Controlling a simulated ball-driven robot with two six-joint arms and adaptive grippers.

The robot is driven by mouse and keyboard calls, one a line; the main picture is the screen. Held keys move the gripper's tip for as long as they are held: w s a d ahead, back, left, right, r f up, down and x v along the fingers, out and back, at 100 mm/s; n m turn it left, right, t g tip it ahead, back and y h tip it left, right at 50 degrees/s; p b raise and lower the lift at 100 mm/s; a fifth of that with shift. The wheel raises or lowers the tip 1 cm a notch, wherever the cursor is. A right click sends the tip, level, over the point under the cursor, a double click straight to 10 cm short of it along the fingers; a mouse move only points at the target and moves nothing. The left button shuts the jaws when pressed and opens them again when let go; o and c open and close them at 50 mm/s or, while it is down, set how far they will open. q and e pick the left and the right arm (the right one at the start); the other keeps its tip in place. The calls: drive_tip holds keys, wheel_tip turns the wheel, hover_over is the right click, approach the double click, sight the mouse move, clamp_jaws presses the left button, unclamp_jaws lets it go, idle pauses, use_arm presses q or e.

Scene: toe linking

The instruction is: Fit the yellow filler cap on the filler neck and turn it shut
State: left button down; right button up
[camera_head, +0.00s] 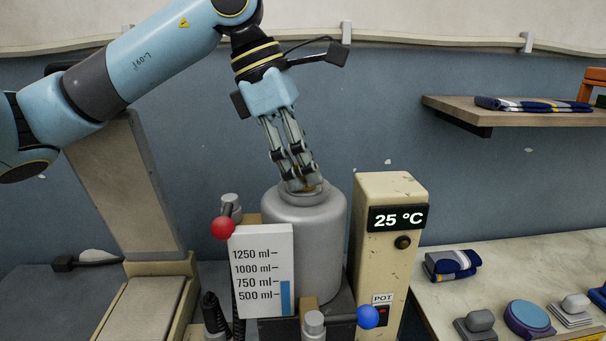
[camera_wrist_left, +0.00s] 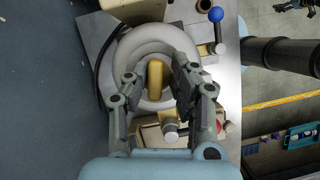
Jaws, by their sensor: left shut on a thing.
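The yellow filler cap (camera_wrist_left: 155,78) shows in the left wrist view, its raised grip between the fingers of my left gripper (camera_wrist_left: 155,84). In the head view my left gripper (camera_head: 303,183) reaches down from above and is shut on the cap at the filler neck (camera_head: 290,199). The neck is the round opening on top of the grey tank (camera_head: 305,235). The fingers mostly hide the cap there, and I cannot tell how far it is turned. My right gripper is not in view.
A level gauge (camera_head: 262,272), a red-knobbed lever (camera_head: 223,227) and a blue-knobbed lever (camera_head: 368,316) stand around the tank. A cream post with a 25 °C display (camera_head: 398,218) rises close on the right. A shelf (camera_head: 465,111) and a side table (camera_head: 500,262) are farther right.

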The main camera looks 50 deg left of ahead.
use_arm(q)
drive_tip(key=shift+w+a+f+m, duration=0.15)
drive_tip(key=shift+m, duration=0.15)
drive_tip(key=c, duration=1.5)
unclamp_jaws()
drive_tip(key=o, duration=0.8)
drive_tip(key=shift+r, duration=0.2)
drive_tip(key=shift+r, duration=0.1)
drive_tip(key=shift+s+r+p, duration=0.15)
drive_tip(key=shift+r+p, duration=0.2)
drive_tip(key=shift+r, duration=0.55)
drive_tip(key=shift+s+r+p, duration=0.2)
drive_tip(key=shift+r+p, duration=0.2)
drive_tip(key=shift+r, duration=0.5)
drive_tip(key=shift+s+r+p, duration=0.15)
drive_tip(key=shift+r+p, duration=0.2)
drive_tip(key=shift+r, duration=0.55)
drive_tip(key=shift+w+d+r, duration=0.1)
drive_tip(key=shift+d+r, duration=0.2)
drive_tip(key=shift+r, duration=0.2)
drive_tip(key=shift+f, duration=0.1)
